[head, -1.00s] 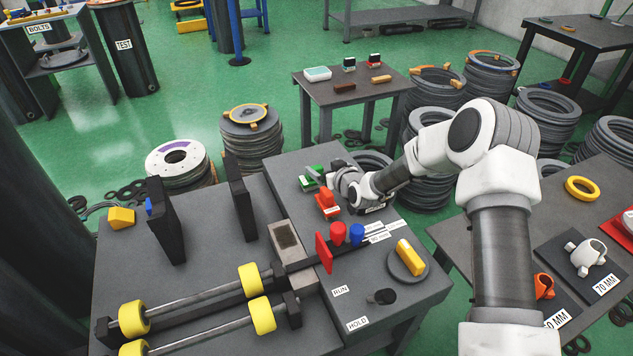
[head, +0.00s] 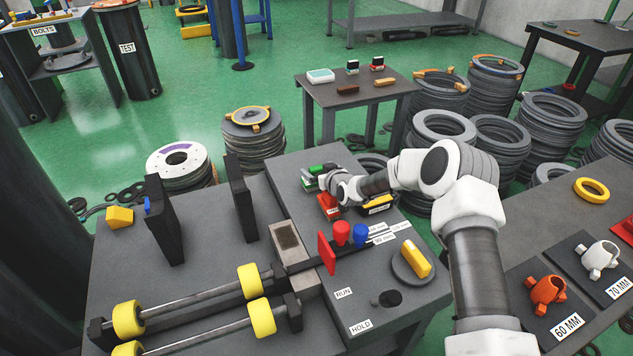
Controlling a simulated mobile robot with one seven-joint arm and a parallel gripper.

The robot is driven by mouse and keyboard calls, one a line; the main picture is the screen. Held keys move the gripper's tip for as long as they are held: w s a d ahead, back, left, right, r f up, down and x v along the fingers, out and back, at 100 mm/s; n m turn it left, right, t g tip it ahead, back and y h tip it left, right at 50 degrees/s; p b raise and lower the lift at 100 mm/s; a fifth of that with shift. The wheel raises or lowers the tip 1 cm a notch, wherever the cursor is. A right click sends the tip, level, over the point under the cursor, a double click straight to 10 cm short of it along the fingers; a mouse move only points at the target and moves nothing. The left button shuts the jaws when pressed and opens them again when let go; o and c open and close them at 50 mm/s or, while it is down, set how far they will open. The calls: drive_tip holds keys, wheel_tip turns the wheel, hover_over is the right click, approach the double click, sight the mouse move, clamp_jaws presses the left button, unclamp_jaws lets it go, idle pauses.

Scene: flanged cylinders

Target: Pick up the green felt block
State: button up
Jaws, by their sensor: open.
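A green block with a pale layer (head: 308,182) lies at the far left of the raised grey bench top (head: 290,165) in the head view. My gripper (head: 318,178) is open right beside it, reaching in from the right and partly covering it. Dark green also shows by the fingers; I cannot tell whether it is the same block. Whether the fingers touch or straddle the block is too small to tell.
A red block (head: 329,206) stands just in front of my gripper, and a yellow-and-black block (head: 377,204) lies to its right. Red (head: 341,232) and blue (head: 360,235) pegs stand nearer. A small table (head: 350,100) behind holds several blocks.

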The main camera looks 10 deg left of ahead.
drive_tip(key=shift+w, duration=0.1)
clamp_jaws()
idle(0.5)
drive_tip(key=shift+r, duration=0.1)
